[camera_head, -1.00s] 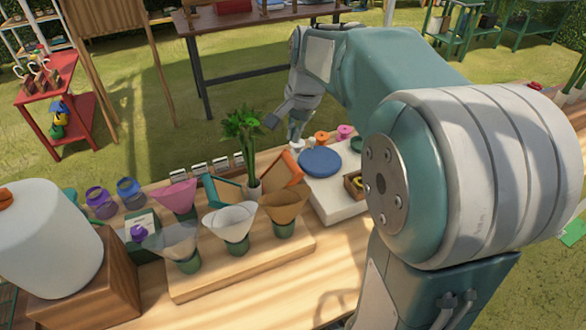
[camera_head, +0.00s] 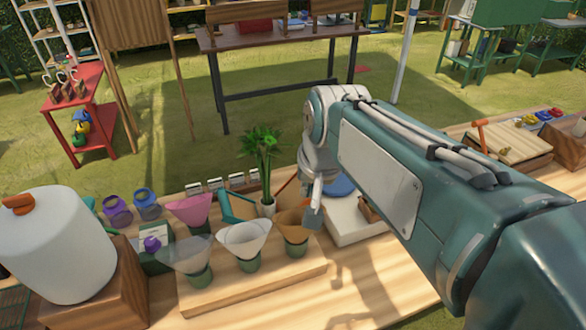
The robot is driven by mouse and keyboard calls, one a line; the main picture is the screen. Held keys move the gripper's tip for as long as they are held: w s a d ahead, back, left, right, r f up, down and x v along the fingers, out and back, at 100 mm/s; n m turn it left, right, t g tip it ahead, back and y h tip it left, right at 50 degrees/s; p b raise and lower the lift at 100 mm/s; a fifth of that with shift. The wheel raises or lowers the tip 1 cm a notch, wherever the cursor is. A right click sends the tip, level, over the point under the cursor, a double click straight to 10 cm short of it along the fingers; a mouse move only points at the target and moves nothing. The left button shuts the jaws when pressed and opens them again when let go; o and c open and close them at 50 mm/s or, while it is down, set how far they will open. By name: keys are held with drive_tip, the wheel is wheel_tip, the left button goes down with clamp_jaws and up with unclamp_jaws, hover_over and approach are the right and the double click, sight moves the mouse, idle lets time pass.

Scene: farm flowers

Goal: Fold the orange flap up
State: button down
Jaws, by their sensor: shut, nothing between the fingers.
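The orange flap (camera_head: 286,188) stands tilted behind the tan cone, right of the potted green plant (camera_head: 261,150). Only a small part of it shows; my arm's end hides the rest. A teal flap (camera_head: 235,205) leans open to the left of the plant. My gripper (camera_head: 311,220) points down just right of the tan paper cone (camera_head: 292,222), in front of the orange flap's right side. It is shut and empty. I cannot tell whether it touches the flap or the cone.
A wooden board (camera_head: 245,285) holds several paper cones in green cups. A white jug (camera_head: 55,245) on a wooden block stands at the left. A blue disc (camera_head: 340,186) and white block (camera_head: 352,225) are partly hidden behind my arm. The table's front strip is clear.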

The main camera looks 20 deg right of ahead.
drive_tip(key=s+a+f+n+t, duration=0.1)
drive_tip(key=s+n, duration=0.3)
drive_tip(key=s, duration=0.4)
drive_tip(key=shift+s+a+f+n+t, duration=0.25)
drive_tip(key=shift+a+f+n+t, duration=0.15)
drive_tip(key=shift+a+f, duration=0.3)
drive_tip(key=c, duration=1)
unclamp_jaws()
drive_tip(key=shift+s+f, duration=0.15)
drive_tip(key=o, duration=0.6)
drive_tip(key=shift+c, duration=0.2)
drive_tip(key=g+y, duration=0.4)
drive_tip(key=g, duration=0.1)
hover_over(295, 195)
drive_tip(key=s+d, duration=0.3)
drive_tip(key=s, duration=0.1)
wheel_tip(295, 195, down, 3)
drive_tip(key=w+d+f+y, duration=0.3)
drive_tip(key=w+d+f, duration=0.2)
drive_tip(key=d+f, duration=0.25)
drive_tip(key=shift+g, duration=0.3)
drive_tip(key=x, duration=1.1)
drive_tip(key=shift+w+f, duration=0.1)
drive_tip(key=shift+f, duration=0.1)
clamp_jaws()
